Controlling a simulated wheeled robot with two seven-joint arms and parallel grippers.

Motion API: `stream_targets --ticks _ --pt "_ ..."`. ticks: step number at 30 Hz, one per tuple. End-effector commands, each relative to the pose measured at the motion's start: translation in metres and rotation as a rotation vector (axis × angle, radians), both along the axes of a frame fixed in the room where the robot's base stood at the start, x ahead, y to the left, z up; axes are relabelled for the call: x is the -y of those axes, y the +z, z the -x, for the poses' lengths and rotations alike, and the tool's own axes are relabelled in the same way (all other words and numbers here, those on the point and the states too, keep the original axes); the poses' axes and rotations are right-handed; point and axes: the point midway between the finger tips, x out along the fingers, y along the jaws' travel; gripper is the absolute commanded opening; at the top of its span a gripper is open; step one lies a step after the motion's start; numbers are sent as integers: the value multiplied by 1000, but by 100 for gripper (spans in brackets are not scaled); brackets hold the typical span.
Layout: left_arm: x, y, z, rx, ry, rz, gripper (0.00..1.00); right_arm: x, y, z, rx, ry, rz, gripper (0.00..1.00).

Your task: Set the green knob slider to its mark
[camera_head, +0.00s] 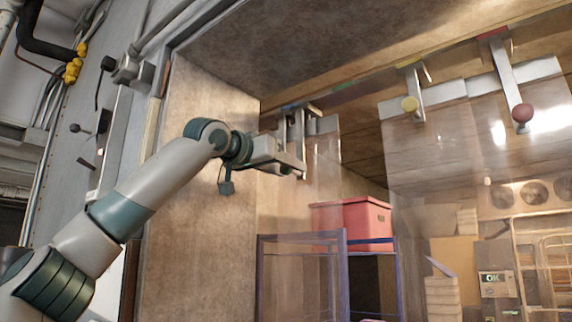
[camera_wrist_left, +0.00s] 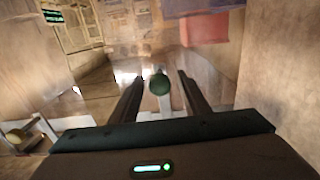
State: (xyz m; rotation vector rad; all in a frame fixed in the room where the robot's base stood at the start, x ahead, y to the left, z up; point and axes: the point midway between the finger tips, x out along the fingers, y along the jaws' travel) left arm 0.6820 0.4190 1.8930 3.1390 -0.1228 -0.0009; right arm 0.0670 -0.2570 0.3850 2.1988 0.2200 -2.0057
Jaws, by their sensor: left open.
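My left gripper (camera_head: 298,168) is open at the upper middle of the head view, by the leftmost hanging slider (camera_head: 297,122). In the left wrist view the round green knob (camera_wrist_left: 159,84) shows between the two open fingertips, with a gap on either side. I cannot tell how deep it sits between them. In the head view the green knob is hidden by the gripper. A green mark (camera_head: 345,85) lies on the overhead rail, to the right of this slider. My right gripper is not in view.
Sliders with a yellow knob (camera_head: 410,104) and a red knob (camera_head: 521,113) hang to the right, with clear strip curtains below. A brown wall panel (camera_head: 205,100) stands close on the left. A red bin (camera_head: 352,222) sits on a rack (camera_head: 300,238) beyond the curtain.

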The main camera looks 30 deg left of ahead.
Motion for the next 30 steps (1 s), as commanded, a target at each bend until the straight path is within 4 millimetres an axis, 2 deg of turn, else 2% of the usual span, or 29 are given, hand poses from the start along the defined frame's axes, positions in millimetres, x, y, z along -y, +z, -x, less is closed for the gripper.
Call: stream_targets --ticks 7,12,13,20,30 --pt "0 0 0 0 0 0 42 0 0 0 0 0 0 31" --pt "0 0 0 0 0 0 2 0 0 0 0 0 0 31" --pt "0 0 0 0 0 0 0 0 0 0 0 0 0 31" --pt "3 0 0 1 -1 -4 0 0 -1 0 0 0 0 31" --pt "30 3 2 8 -9 -20 0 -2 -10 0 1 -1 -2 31"
